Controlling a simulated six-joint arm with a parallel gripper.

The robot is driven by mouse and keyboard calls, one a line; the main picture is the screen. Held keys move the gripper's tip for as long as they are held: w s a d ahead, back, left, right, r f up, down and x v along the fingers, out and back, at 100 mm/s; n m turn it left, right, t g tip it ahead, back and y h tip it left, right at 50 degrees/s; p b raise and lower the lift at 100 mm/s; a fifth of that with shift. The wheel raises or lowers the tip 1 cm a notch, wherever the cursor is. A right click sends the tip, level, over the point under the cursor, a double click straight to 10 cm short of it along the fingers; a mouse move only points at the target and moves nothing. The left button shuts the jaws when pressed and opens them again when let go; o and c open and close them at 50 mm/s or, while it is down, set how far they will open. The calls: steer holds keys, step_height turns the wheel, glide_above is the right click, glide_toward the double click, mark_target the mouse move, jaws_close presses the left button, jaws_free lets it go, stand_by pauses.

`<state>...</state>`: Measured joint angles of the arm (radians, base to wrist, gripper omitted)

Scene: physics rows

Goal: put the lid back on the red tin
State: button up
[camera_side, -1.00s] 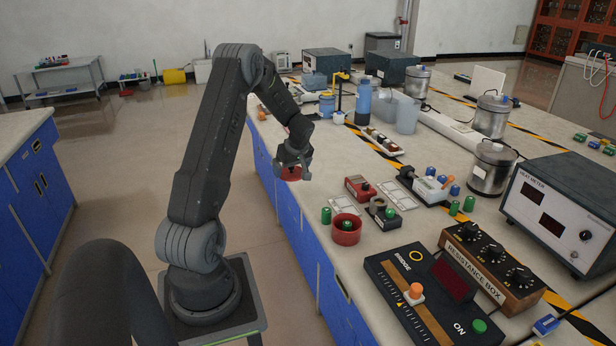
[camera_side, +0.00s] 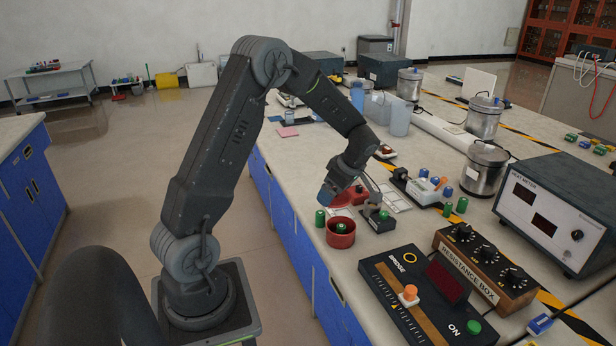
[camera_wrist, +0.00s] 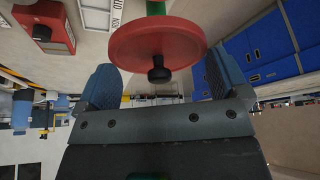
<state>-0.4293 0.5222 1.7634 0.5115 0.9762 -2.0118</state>
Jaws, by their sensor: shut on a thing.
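The red lid (camera_wrist: 150,38), a disc with a black knob (camera_wrist: 158,75), is held between the two blue fingertips of my gripper (camera_wrist: 162,82) in the wrist view. In the side view my gripper (camera_side: 333,196) is just behind and above the open red tin (camera_side: 341,240). The lid is mostly hidden there by the gripper and a red box. The tin stands upright on the bench near its front edge, with a green-topped piece (camera_side: 341,228) inside. The lid is apart from the tin.
A green cylinder (camera_side: 320,218) stands close left of the tin. A black block (camera_side: 380,222) with a green piece is close to its right. The red box (camera_side: 358,192) sits behind. The bridge device (camera_side: 420,290) is in front right.

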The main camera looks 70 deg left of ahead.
mark_target(339, 201)
steer(key=d, duration=0.3)
steer(key=shift+w+d+n, duration=0.3)
steer(key=shift+f, duration=3.05)
steer(key=shift+f, duration=0.15)
steer(key=o, duration=0.5)
steer(key=shift+o, duration=0.2)
steer(key=shift+r, duration=3.5)
